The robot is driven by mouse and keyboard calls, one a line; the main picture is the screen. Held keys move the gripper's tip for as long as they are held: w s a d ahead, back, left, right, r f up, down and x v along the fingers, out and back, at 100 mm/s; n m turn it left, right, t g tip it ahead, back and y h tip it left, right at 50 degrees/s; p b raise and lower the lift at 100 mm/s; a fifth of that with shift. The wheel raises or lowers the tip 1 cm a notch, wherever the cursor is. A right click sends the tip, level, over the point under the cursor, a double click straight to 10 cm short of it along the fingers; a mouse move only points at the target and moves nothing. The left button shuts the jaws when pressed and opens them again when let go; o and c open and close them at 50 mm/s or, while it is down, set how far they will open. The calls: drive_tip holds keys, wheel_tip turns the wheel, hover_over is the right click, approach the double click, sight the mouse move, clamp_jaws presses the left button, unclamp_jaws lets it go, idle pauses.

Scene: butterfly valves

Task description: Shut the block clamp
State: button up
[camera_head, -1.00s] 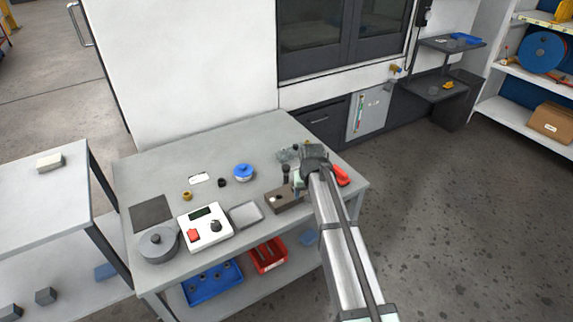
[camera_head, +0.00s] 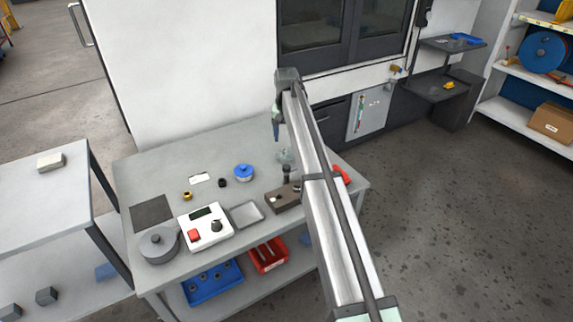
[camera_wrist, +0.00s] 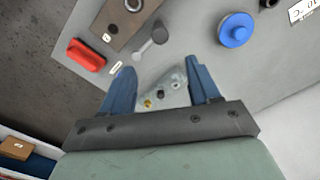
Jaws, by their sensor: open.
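A brown block (camera_head: 281,200) with a pale round spot sits near the right front of the grey table; it looks like the block clamp's body. In the wrist view the block (camera_wrist: 117,24) is at the top left, with a grey lever (camera_wrist: 151,46) ending in a round knob beside it. I cannot tell whether the clamp is open or shut. My gripper (camera_wrist: 163,74) is open and empty, its blue fingers apart, above a clear triangular piece with small fittings (camera_wrist: 167,95). In the head view my gripper (camera_head: 276,132) is raised over the table's back part, pointing down.
A red handle (camera_wrist: 86,55) lies beside the block. A blue round-topped part (camera_head: 243,172), a metal tray (camera_head: 246,214), a white control box (camera_head: 205,228) and a grey round pot (camera_head: 159,245) stand on the table (camera_head: 150,170). A machine cabinet rises behind.

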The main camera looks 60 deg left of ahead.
sight(287, 166)
wheel_tip(287, 166, down, 13)
drive_tip(key=shift+f, duration=0.1)
idle(0.5)
drive_tip(key=shift+c, duration=0.2)
clamp_jaws()
idle(0.3)
